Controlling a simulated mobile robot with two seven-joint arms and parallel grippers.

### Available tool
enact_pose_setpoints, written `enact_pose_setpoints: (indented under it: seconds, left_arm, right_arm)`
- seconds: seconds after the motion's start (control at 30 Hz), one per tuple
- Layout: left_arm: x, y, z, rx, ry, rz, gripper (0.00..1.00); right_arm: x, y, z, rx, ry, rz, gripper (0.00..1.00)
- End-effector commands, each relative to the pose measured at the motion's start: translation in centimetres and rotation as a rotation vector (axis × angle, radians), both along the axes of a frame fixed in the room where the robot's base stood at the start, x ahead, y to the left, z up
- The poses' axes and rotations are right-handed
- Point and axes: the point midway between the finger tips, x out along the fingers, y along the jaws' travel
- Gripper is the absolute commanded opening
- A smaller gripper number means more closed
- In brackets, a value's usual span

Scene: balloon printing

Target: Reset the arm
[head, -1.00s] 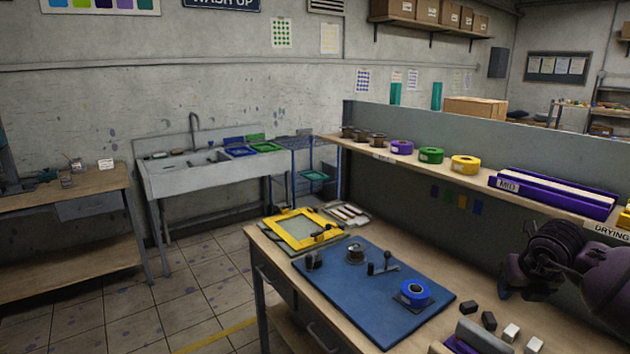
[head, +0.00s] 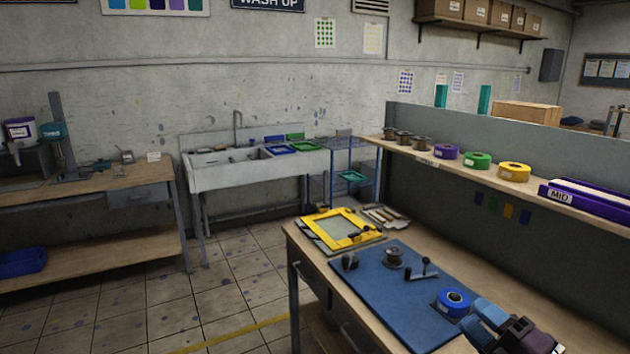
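My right gripper (head: 478,316) is at the bottom right, over the workbench's front right part. Its two blue-grey fingers lie close together and point up and left, close below the blue tape roll (head: 453,302) in the picture. I see nothing between them, but how far apart they are is unclear. My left gripper is out of the picture. The blue tape roll lies on the blue mat (head: 375,287). A grey spool (head: 393,257) and a small lever tool (head: 422,270) also stand on the mat.
A yellow-framed screen (head: 318,217) lies at the bench's far left corner. A shelf (head: 398,150) behind the bench carries spools, purple, green and yellow rolls, and a purple tray (head: 590,202). A sink (head: 215,178) stands by the wall. The floor (head: 120,315) at left is open.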

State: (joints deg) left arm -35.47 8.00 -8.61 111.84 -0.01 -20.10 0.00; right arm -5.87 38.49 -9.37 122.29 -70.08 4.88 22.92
Motion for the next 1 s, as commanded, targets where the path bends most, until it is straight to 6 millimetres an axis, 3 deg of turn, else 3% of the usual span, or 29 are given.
enact_pose_setpoints:
  seconds: [0.17, 0.27, 0.5, 0.7, 1.0]
  left_arm:
    - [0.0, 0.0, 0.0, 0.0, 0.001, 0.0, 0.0]
    - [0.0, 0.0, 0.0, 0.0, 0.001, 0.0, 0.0]
    - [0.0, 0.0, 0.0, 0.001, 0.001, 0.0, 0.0]
    - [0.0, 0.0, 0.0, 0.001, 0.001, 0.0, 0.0]
    - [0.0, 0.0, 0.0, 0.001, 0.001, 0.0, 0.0]
  right_arm:
    - [-1.6, -3.0, -0.7, 0.326, 0.077, -0.261, 0.4]
    - [-2.8, -4.9, -2.3, 0.485, 0.16, -0.415, 0.4]
    - [-7.6, -7.8, -8.6, 0.796, 0.47, -0.778, 0.4]
    - [-13.5, -7.1, -14.3, 0.962, 0.821, -1.02, 0.4]
    - [-19.6, -4.2, -18.0, 1.038, 1.189, -1.16, 0.4]
